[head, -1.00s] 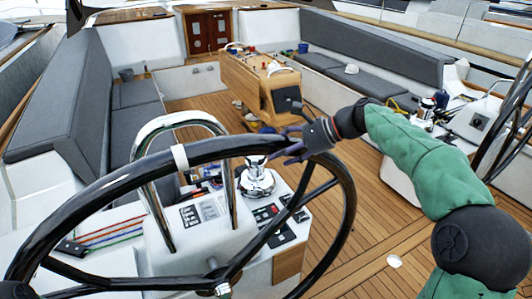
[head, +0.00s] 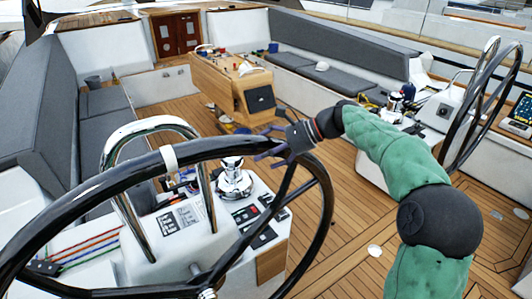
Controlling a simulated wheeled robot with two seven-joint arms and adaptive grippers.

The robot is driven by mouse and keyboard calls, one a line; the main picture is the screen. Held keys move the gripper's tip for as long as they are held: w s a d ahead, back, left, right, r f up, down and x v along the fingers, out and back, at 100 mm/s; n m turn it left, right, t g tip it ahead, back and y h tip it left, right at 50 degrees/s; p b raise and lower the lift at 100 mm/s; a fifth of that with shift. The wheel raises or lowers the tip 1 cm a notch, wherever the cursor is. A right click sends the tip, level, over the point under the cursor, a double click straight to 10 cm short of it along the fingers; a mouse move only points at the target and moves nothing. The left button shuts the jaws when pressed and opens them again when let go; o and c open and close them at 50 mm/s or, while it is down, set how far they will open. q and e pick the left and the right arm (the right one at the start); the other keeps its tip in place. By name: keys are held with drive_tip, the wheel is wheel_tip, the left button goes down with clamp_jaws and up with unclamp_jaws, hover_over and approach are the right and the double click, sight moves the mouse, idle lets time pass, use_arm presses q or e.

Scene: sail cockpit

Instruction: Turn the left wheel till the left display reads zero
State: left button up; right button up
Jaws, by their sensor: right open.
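The left wheel (head: 168,166) is a large black ring with a white band on its upper rim. It fills the lower left of the head view. My right gripper (head: 270,149) is open at the wheel's upper right rim, with its dark fingers spread close to the rim. I cannot tell whether they touch it. The pedestal (head: 150,245) behind the wheel carries a small panel with dark labels (head: 180,218) and dark switches. I cannot make out a left display or its reading. My left gripper is out of view.
A chrome hoop (head: 118,160) and a chrome winch (head: 234,180) stand just beyond the left wheel. A wooden table (head: 222,80) stands mid-cockpit. Grey benches line both sides. A second black wheel (head: 487,110) is at the right. The teak floor (head: 340,225) between is clear.

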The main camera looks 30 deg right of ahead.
drive_tip(key=shift+d+r, duration=0.1)
drive_tip(key=v, duration=1.1)
drive_tip(key=shift+s+d+r, duration=0.15)
drive_tip(key=shift+s+d, duration=0.1)
